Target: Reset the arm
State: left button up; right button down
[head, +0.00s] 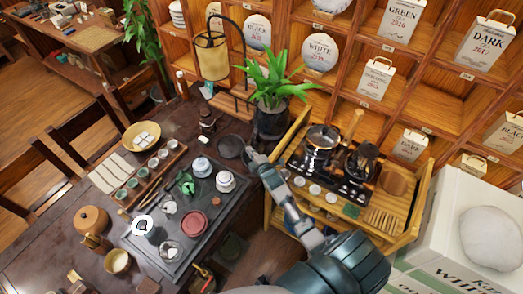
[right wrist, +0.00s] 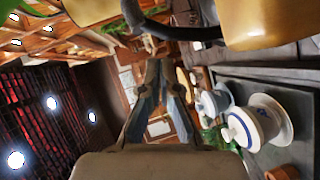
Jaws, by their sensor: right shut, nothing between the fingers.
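My right arm comes in from the lower right of the head view. My right gripper (head: 252,156) is over the table's right edge, beside a dark round plate (head: 231,146) and left of the wooden tea cart. In the right wrist view the fingers of the right gripper (right wrist: 158,75) are together, with nothing held between them. I cannot make out my left gripper in the head view.
A dark tea tray (head: 180,262) holds white lidded cups (head: 226,182), a red dish (head: 194,223) and other tea ware. A potted plant (head: 272,90) stands behind my gripper. The wooden cart (head: 395,240) carries kettles. Shelves with tea packages stand behind.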

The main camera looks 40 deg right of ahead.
jog(key=s+d+r, duration=0.4)
jog(key=s+r, duration=0.3)
jog(key=s+a+f+m+g+y, duration=0.1)
jog(key=s+a+f+m+g, duration=0.4)
jog(key=s+a+f, duration=0.5)
jog(key=s+a+m+g+y, duration=0.1)
jog(key=s+a+m+g, duration=0.3)
jog(key=s, duration=0.6)
jog(key=s+a+m+g, duration=0.3)
jog(key=s+a, duration=0.3)
jog(key=s, duration=0.4)
notch_tip(320, 180, down, 26)
jog(key=f+b, duration=0.1)
jog(key=b, duration=0.3)
pick_arm(q)
jog(key=f, duration=0.1)
jog(key=f+b, duration=0.1)
jog(key=f, duration=0.1)
jog(key=s+f+b, duration=0.1)
jog(key=f, duration=0.1)
pick_arm(e)
jog(key=s+d+f+g, duration=0.2)
jog(key=s+d+f, duration=0.1)
jog(key=s+f, duration=1.6)
jog(key=shift+f, duration=0.8)
